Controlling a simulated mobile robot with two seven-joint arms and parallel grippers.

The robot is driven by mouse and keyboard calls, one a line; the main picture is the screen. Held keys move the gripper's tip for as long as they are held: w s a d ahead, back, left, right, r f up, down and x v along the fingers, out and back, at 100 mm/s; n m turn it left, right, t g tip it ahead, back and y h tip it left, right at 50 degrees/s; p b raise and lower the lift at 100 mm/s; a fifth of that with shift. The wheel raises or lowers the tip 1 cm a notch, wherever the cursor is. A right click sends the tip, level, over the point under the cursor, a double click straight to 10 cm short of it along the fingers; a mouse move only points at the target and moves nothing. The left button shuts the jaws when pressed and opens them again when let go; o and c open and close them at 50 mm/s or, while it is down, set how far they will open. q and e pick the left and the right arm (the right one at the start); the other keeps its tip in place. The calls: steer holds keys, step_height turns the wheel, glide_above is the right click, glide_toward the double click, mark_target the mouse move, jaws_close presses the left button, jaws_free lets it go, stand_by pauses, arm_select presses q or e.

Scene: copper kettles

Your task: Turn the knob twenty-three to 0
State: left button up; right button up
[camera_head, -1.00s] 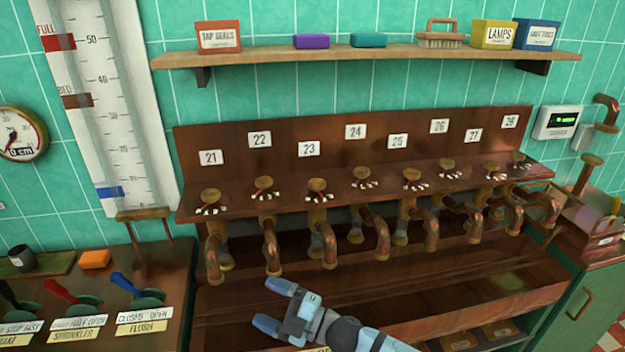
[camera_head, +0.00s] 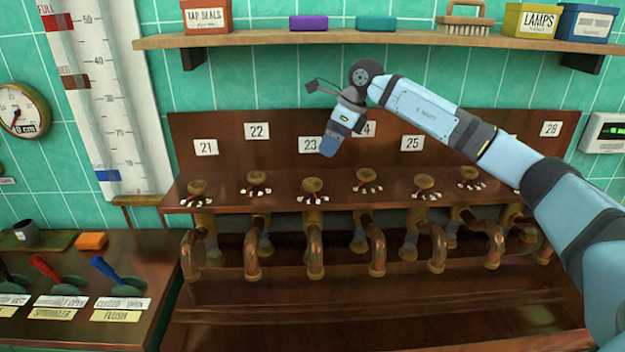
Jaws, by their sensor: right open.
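Knob twenty-three (camera_head: 313,185) is a round brass knob on the wooden tap ledge, below its white label "23" (camera_head: 309,145). Several small white marks lie around its base; I cannot read its setting. My right gripper (camera_head: 330,147) is open and empty, pointing down, above and slightly to the right of knob twenty-three. It covers the right edge of the "23" label and part of the "24" label (camera_head: 370,130). It appears apart from the knob. My left gripper is not in view.
Knob twenty-two (camera_head: 254,179) and knob twenty-four (camera_head: 364,176) flank it closely. Copper spouts (camera_head: 313,255) hang below over a wooden trough (camera_head: 370,310). A shelf (camera_head: 370,38) with boxes and a brush runs above. Levers (camera_head: 112,270) stand at the left.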

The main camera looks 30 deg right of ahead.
mark_target(313, 181)
steer(key=shift+h, duration=0.3)
steer(key=x, duration=0.3)
steer(key=p+x, duration=0.1)
steer(key=x, duration=0.3)
steer(key=p+x, duration=0.1)
steer(key=x, duration=0.3)
steer(key=shift+w+d+f, duration=0.15)
steer(key=shift+w+d, duration=0.15)
steer(key=shift+w+a+f, duration=0.15)
steer(key=shift+w+f, duration=0.05)
steer(key=shift+f, duration=0.5)
steer(key=c, duration=0.9)
